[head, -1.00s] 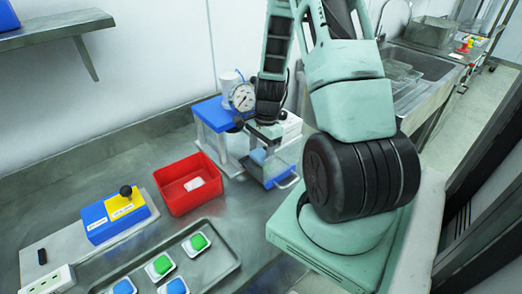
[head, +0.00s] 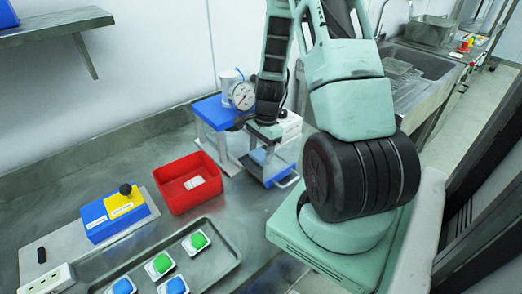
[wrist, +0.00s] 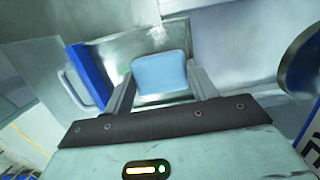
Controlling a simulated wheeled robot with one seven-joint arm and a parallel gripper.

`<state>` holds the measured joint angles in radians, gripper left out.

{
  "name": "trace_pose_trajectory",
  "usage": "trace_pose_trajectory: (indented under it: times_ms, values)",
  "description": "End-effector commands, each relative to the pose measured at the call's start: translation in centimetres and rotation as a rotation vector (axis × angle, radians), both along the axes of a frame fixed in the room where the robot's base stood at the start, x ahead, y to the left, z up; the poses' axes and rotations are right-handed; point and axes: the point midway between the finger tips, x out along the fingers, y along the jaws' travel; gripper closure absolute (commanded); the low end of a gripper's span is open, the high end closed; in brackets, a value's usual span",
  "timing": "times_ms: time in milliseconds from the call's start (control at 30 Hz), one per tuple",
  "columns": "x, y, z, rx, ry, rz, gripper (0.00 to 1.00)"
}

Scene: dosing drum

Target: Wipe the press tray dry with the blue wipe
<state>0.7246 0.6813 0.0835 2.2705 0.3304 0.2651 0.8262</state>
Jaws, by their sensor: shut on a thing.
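The blue wipe (wrist: 160,72) is between the two fingers of my gripper (wrist: 162,80) in the wrist view, and the gripper is shut on it. The metal press tray (wrist: 115,55) lies behind and around the wipe in that view. Whether the wipe touches the tray's surface I cannot tell. In the head view my gripper (head: 264,140) reaches down at the blue-topped press (head: 212,112), over its tray. The wipe shows there only as a small pale-blue patch (head: 258,156), partly hidden by the gripper.
A round gauge (head: 242,96) stands on the press. A red bin (head: 188,182) with a white label is to its left. A blue and yellow box with a black knob (head: 115,213) stands farther left. A grey tray (head: 226,262) with green and blue pieces is in front.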

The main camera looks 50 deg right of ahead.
Motion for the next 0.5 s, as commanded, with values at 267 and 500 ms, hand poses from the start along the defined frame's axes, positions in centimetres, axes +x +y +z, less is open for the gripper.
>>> trace_pose_trajectory:
  times_ms: [267,500]
  values:
    - [-0.13,0.04,-0.2,0.002,0.004,0.0,0.3]
    - [-0.18,0.07,-0.25,0.003,0.004,0.0,0.3]
